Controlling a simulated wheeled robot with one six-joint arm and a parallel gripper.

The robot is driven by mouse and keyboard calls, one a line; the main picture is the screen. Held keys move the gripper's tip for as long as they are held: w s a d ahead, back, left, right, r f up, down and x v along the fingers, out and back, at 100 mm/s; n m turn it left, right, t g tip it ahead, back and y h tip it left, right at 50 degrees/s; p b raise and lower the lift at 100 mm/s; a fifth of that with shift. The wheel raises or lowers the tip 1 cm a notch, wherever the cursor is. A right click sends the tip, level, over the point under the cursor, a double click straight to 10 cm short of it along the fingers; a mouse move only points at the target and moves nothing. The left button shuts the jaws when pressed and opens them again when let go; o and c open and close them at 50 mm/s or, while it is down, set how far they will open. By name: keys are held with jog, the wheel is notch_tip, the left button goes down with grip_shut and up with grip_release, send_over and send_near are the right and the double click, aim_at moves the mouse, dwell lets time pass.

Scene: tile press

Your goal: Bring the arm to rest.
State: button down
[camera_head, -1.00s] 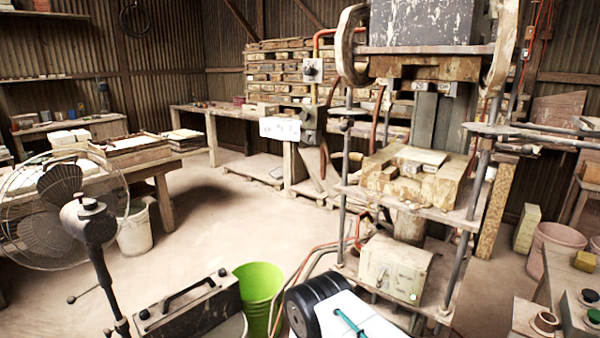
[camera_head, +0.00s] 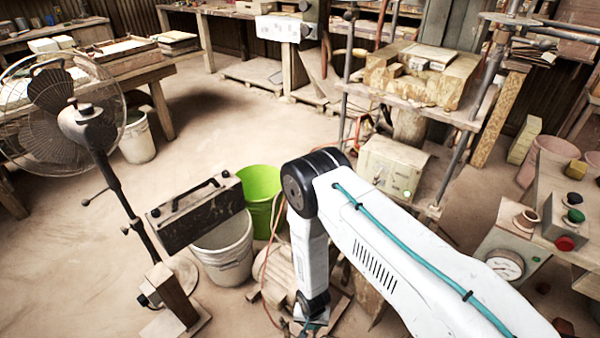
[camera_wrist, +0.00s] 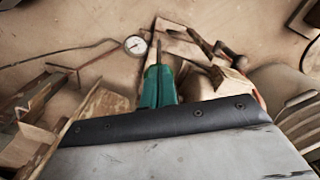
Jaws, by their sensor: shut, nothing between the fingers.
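My white arm with its teal cable reaches in from the lower right in the head view. It bends at a black elbow joint, and the forearm hangs down to a wrist just above the bottom edge. My gripper shows in the wrist view as teal fingers (camera_wrist: 158,84) beyond a dark, screwed edge; they are together and hold nothing. In the head view only a little teal shows at the wrist, and the fingertips cannot be made out. Below the fingers are wooden blocks (camera_wrist: 182,48) and a round dial gauge (camera_wrist: 135,45); whether anything touches is unclear.
A lime green bucket (camera_head: 262,190) and a grey bucket (camera_head: 228,258) with a black toolbox (camera_head: 197,212) stand left of the forearm. A pedestal fan (camera_head: 85,120) is farther left. Open floor lies at left centre.

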jog(key=shift+r, duration=0.95)
